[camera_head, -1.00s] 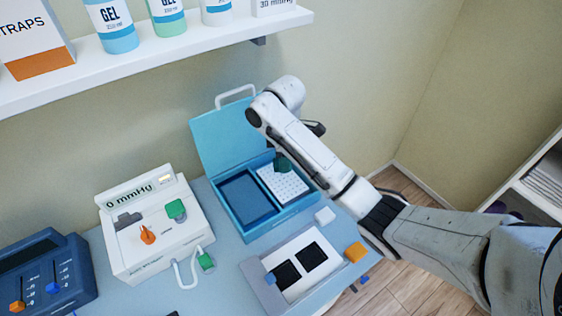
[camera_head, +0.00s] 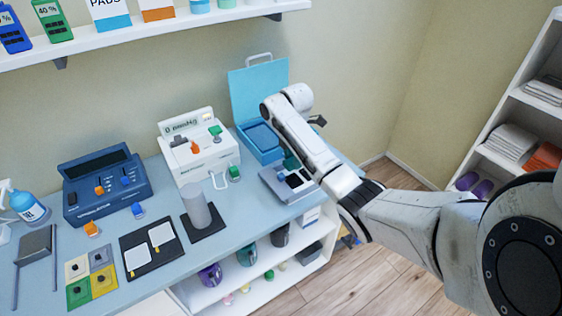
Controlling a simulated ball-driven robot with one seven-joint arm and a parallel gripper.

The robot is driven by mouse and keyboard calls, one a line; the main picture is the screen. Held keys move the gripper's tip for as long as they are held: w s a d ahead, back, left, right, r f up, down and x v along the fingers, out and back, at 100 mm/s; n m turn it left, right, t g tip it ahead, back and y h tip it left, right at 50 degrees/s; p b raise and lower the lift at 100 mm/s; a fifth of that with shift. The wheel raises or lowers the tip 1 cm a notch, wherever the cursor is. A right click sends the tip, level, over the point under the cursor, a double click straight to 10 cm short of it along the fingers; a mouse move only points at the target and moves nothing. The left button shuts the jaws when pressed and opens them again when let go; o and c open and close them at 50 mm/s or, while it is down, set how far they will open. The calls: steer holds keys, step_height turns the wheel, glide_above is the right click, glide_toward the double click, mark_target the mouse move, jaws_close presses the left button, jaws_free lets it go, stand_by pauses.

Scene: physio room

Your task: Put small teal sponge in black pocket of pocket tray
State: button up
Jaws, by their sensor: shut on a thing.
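The small teal sponge (camera_head: 291,162) shows as a dark teal block beside my forearm, between the blue case and the pocket tray. My gripper (camera_head: 293,155) is shut on it; the fingers are mostly hidden behind my arm. The pocket tray (camera_head: 270,187) is pale grey and lies at the table's right end, just below the sponge in the picture. Its black pocket (camera_head: 294,181) shows in part; my arm covers the tray's right side. I cannot tell the sponge's height above the tray.
The open blue case (camera_head: 262,139) with its raised lid (camera_head: 258,90) stands behind the tray. A white pressure device (camera_head: 205,160) is to its left. A grey cylinder (camera_head: 196,208) on a black base stands nearer. A dark blue console (camera_head: 107,185) is further left. A shelf (camera_head: 150,40) hangs above.

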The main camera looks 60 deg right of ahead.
steer(key=shift+s+a+f, duration=0.15)
steer(key=shift+a+f, duration=0.05)
steer(key=shift+a, duration=0.05)
step_height(320, 180, down, 5)
steer(key=b, duration=0.5)
steer(key=shift+r, duration=0.2)
steer(key=shift+f, duration=0.8)
steer(key=shift+p, duration=0.35)
stand_by(0.6)
steer(key=shift+f, duration=0.35)
stand_by(0.7)
stand_by(0.3)
steer(key=o, duration=1.5)
steer(key=shift+r, duration=0.1)
